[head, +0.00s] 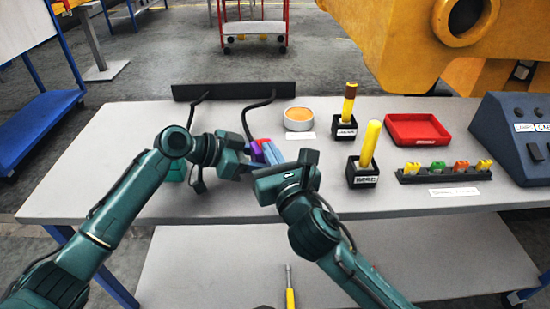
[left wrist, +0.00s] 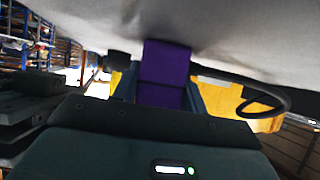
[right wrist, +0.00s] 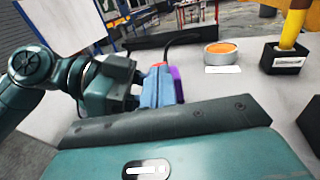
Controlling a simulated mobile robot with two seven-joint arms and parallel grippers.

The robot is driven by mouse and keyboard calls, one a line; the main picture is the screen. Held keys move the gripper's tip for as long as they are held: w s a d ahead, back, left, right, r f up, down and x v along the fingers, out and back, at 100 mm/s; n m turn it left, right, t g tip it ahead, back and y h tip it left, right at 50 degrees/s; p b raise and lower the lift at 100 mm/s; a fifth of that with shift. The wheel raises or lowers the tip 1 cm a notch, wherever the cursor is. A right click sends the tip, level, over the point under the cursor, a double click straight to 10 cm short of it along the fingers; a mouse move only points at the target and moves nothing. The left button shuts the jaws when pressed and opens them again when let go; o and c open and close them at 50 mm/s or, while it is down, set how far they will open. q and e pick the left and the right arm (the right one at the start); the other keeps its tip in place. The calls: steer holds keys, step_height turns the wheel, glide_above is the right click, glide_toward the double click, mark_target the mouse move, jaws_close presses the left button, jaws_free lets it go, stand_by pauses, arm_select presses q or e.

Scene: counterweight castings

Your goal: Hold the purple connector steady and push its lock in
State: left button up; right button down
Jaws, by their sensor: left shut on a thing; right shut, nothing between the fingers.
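The purple connector (head: 257,152) is above the table, at the end of a black cable (head: 246,118). It fills the space between my left gripper's blue fingers in the left wrist view (left wrist: 165,72). My left gripper (head: 246,158) is shut on it from the left. My right gripper (head: 271,153) is shut and empty, its blue fingertips close beside the connector. In the right wrist view these fingers (right wrist: 157,87) partly cover the purple body (right wrist: 177,84). A small reddish part (head: 264,140), possibly the lock, shows by the fingertips. I cannot tell whether they touch it.
A black bar (head: 234,91) stands at the table's back. The front right of the table (head: 400,205) is clear.

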arm_select(q)
steer(key=shift+s+d, duration=0.2)
steer(key=shift+s, duration=0.05)
arm_select(e)
steer(key=shift+d+f, duration=0.1)
steer(key=shift+f, duration=0.05)
arm_select(q)
steer(key=shift+w+a, duration=0.1)
steer(key=shift+w, duration=0.05)
arm_select(e)
steer(key=v, duration=1.4)
arm_select(q)
steer(key=o, duration=0.8)
steer(key=shift+o, duration=0.2)
